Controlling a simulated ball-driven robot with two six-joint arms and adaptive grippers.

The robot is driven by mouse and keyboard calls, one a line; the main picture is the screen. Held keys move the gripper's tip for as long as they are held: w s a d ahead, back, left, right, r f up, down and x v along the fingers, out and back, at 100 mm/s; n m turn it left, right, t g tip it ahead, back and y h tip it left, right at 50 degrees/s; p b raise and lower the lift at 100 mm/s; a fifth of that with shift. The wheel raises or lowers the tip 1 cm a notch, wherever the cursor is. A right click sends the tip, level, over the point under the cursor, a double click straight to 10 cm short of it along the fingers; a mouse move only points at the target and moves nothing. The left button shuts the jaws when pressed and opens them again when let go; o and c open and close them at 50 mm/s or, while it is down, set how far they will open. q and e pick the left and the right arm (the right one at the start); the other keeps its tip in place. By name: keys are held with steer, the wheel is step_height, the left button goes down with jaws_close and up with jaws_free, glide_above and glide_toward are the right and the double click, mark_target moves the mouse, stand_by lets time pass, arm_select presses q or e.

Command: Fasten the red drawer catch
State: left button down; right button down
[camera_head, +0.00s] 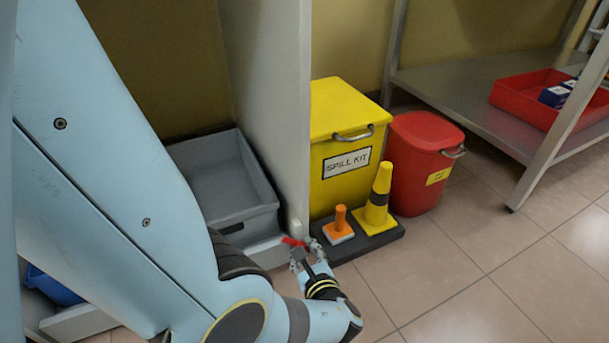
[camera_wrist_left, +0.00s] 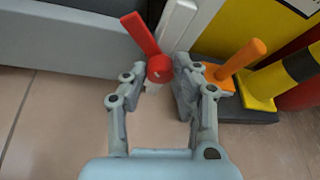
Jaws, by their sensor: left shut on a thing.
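The red drawer catch (camera_head: 291,241) is at the lower front end of the pale upright panel, beside the grey drawer (camera_head: 222,186). In the left wrist view the catch (camera_wrist_left: 142,36) is a red lever slanting up and left from a round red hub. My left gripper (camera_head: 301,252) is at the catch. In the left wrist view its fingers (camera_wrist_left: 154,80) stand on both sides of the hub, shut on the catch. The fingers partly hide the catch's mount. My right gripper is not in view.
Right of the panel, a yellow spill kit bin (camera_head: 348,140), an orange-handled tool (camera_head: 339,224) and a yellow-black cone (camera_head: 378,198) stand by a dark base (camera_head: 376,241). A red bin (camera_head: 421,160) is behind. Tiled floor (camera_head: 470,270) at right is clear.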

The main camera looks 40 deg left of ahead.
arm_select(q)
steer(key=c, duration=1)
jaws_free()
steer(key=shift+c, duration=0.2)
